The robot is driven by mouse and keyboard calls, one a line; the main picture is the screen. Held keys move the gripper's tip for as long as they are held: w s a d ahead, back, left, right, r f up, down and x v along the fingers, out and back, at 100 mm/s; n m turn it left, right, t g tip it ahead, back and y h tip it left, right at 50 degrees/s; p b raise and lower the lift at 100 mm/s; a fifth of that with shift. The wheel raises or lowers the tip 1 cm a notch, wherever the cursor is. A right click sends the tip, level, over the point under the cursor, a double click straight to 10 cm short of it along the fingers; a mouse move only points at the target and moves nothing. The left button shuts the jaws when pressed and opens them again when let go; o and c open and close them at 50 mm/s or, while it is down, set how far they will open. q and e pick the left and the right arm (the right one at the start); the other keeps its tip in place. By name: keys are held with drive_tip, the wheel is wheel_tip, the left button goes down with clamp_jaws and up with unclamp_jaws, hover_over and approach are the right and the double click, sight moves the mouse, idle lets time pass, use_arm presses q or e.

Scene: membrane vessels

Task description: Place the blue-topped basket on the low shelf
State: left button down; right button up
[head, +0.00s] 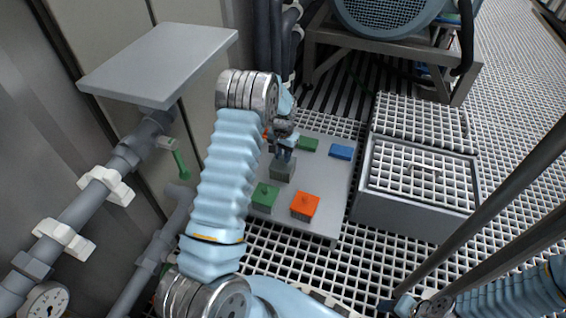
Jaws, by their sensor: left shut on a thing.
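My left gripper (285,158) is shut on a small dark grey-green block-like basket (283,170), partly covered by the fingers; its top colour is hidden. It hangs over or stands on a low grey plate-like shelf (335,195); I cannot tell if it touches. A flat blue block (342,152) lies on the plate to the right.
A flat green block (308,144) lies at the plate's back. A grey box with a grid top (420,185) stands right of the plate. A higher grey panel (160,60) juts out at upper left above pipes (85,200).

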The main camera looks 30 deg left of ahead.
use_arm(q)
drive_tip(key=shift+w+a+f, duration=0.2)
drive_tip(key=shift+w+f, duration=0.15)
drive_tip(key=shift+f, duration=0.2)
drive_tip(key=shift+w+f+b, duration=0.1)
drive_tip(key=shift+f+b, duration=0.25)
drive_tip(key=shift+f, duration=1.2)
drive_tip(key=shift+f, duration=0.25)
drive_tip(key=c, duration=0.9)
unclamp_jaws()
drive_tip(key=shift+r, duration=0.1)
